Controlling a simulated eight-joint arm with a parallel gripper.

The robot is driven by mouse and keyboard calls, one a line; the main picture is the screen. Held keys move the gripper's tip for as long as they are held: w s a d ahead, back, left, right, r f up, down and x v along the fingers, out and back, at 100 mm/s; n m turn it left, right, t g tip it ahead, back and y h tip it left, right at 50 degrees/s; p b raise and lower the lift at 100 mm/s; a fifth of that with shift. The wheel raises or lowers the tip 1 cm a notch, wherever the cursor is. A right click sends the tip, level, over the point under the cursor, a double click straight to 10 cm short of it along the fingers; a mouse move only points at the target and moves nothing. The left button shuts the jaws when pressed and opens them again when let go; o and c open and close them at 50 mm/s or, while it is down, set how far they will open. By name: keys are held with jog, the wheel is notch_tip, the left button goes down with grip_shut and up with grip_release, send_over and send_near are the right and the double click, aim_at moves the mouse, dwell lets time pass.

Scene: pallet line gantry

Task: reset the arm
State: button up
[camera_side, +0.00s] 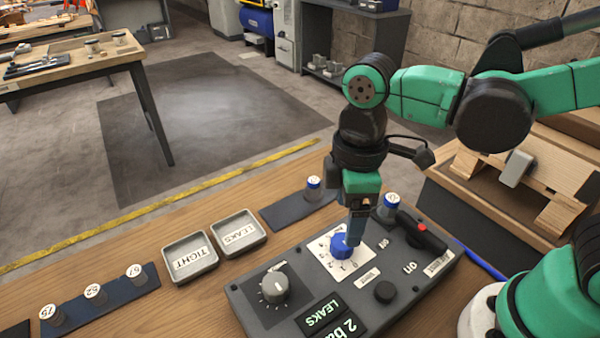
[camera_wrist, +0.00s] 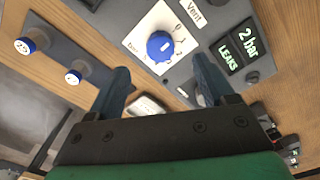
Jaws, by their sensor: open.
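My gripper (camera_side: 354,240) points down over the grey control panel (camera_side: 238,296) in the side view. Its fingertips are close to a blue knob (camera_side: 341,246) on a white dial plate. In the wrist view my gripper (camera_wrist: 162,66) is open, with the two fingers well apart. The blue knob (camera_wrist: 160,46) shows beyond the gap between them, with nothing held. From these views I cannot tell whether a finger touches the knob. A white-capped part with a blue ring (camera_side: 389,205) stands at the panel's back edge. The panel's display (camera_side: 322,313) reads LEAKS and 2 bar.
Two trays, labelled TIGHT (camera_side: 190,258) and LEAKS (camera_side: 239,233), look empty. Several capped parts stand on a blue strip (camera_side: 110,301) at the left. Another part (camera_side: 313,188) stands on a dark mat. A grey knob (camera_side: 275,288) and a red-marked black handle (camera_side: 422,230) rise from the panel.

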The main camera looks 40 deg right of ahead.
jog(key=shift+r, duration=0.1)
jog(key=w+d+r+m+t, duration=0.2)
jog(key=d+r+m+t, duration=0.1)
jog(key=d+m+t, duration=0.4)
jog(key=d+m, duration=0.3)
jog(key=m, duration=0.1)
jog(key=shift+w+d, duration=0.2)
jog(key=shift+w, duration=0.1)
dwell(0.4)
